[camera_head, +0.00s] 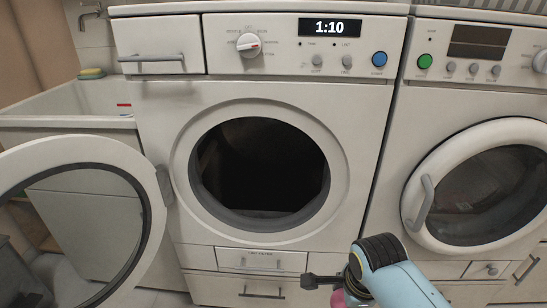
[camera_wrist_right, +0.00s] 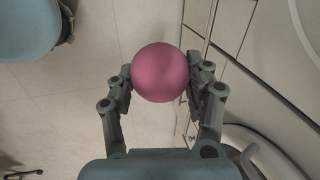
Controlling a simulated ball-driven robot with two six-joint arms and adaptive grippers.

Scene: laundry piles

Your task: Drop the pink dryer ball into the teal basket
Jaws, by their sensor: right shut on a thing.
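The pink dryer ball (camera_wrist_right: 160,72) is between the fingers of my right gripper (camera_wrist_right: 160,85) in the right wrist view, with a finger touching it on each side. In the head view only a small part of the ball (camera_head: 339,298) shows at the bottom edge, beside the dark right gripper (camera_head: 330,283). The gripper is low in front of the machine with the open door. The teal basket cannot be made out in either view. My left gripper is not in view.
A front-loading machine (camera_head: 358,150) stands in the middle, its round door (camera_head: 152,215) swung open to the left and its drum dark. A second machine (camera_head: 408,120) with a closed door stands at the right. A sink (camera_head: 60,102) is at the left. Tiled floor (camera_wrist_right: 95,45) shows below.

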